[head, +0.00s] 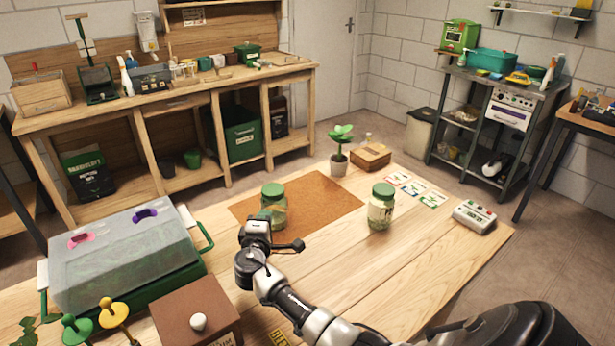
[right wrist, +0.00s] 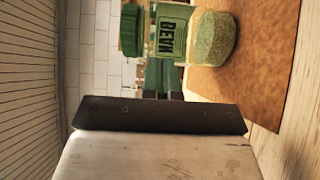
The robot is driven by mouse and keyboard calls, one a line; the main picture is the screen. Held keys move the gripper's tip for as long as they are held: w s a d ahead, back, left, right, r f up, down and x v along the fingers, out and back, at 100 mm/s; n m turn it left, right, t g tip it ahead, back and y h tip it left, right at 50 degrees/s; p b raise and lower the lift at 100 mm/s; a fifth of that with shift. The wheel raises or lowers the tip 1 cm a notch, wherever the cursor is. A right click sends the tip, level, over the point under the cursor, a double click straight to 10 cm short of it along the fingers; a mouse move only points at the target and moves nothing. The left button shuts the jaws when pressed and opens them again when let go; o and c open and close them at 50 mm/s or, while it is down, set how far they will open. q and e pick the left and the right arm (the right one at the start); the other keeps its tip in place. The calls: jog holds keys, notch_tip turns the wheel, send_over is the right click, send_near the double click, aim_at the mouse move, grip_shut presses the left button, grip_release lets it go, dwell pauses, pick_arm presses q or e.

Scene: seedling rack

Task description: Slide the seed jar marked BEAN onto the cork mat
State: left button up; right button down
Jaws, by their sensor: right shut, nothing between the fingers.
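The seed jar marked BEAN (right wrist: 172,38) shows in the right wrist view, turned sideways by the camera, with its label readable. In the head view this jar (head: 272,199), with a green lid, stands upright on the cork mat (head: 325,193), near the mat's front left part. The mat also shows in the right wrist view (right wrist: 270,65). My right gripper (head: 262,222) is shut and empty, just in front of the jar, and hides its lower part. Its fingertips show in the right wrist view (right wrist: 163,93); whether they touch the jar is unclear. My left gripper is out of view.
A second green-lidded jar (head: 381,208) stands right of the mat. A potted seedling (head: 339,160), a small wooden box (head: 370,156), seed cards (head: 417,189) and a white device (head: 473,215) lie beyond. A covered propagator (head: 122,255) and a brown box (head: 195,312) stand left.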

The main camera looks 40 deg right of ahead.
aim_at(266, 196)
notch_tip(266, 196, up, 4)
notch_tip(266, 196, up, 5)
jog(key=d, duration=0.1)
pick_arm(q)
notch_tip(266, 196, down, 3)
jog(key=b, duration=0.3)
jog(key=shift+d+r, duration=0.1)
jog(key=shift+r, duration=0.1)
pick_arm(e)
jog(key=d, duration=2)
jog(key=shift+w+d, duration=0.15)
jog(key=shift+d, duration=0.05)
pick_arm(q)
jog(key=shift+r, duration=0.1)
